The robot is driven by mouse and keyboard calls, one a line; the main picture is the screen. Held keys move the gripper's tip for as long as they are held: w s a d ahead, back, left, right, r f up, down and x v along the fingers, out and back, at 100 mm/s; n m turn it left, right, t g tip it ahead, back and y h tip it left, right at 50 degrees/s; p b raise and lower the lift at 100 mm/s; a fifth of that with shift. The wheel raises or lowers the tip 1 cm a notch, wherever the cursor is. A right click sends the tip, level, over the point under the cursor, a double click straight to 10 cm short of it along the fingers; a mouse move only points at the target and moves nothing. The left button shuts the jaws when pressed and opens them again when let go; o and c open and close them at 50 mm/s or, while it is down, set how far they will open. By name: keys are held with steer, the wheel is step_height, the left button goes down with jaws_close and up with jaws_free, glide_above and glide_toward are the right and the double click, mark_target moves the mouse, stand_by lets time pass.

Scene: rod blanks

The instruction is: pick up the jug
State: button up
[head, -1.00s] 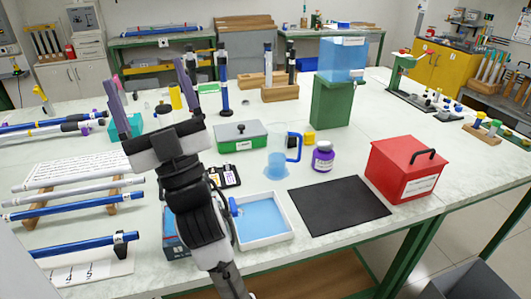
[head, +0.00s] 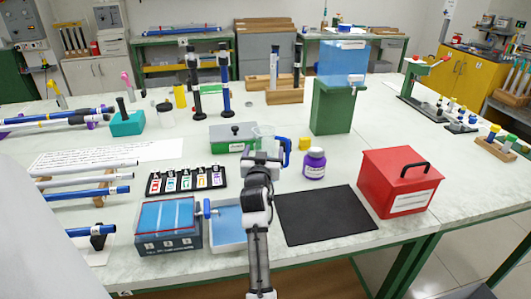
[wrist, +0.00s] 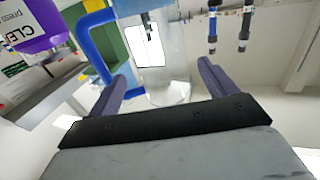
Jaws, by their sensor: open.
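The jug (head: 265,134) is clear with a blue handle on its right. It stands upright on the bench, partly hidden behind my gripper in the head view. In the wrist view its see-through body (wrist: 166,55) shows between the two purple fingers, with the blue handle to the left. My gripper (wrist: 162,72) is open and empty; its dark palm (head: 262,160) is right in front of the jug in the head view. I cannot tell whether either finger touches the jug.
A green box (head: 226,138) is close behind-left. A black mat (head: 325,215) lies front right, a red box (head: 400,180) beyond it. A blue tray (head: 230,230) lies front left.

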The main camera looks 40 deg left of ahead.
steer(key=shift+w+a, duration=0.3)
steer(key=shift+w, duration=0.25)
steer(key=w+a+p, duration=0.1)
steer(key=w+a+r+p, duration=0.1)
steer(key=w, duration=0.1)
steer(key=shift+x, duration=0.85)
steer(key=shift+f, duration=0.1)
steer(key=c, duration=1.2)
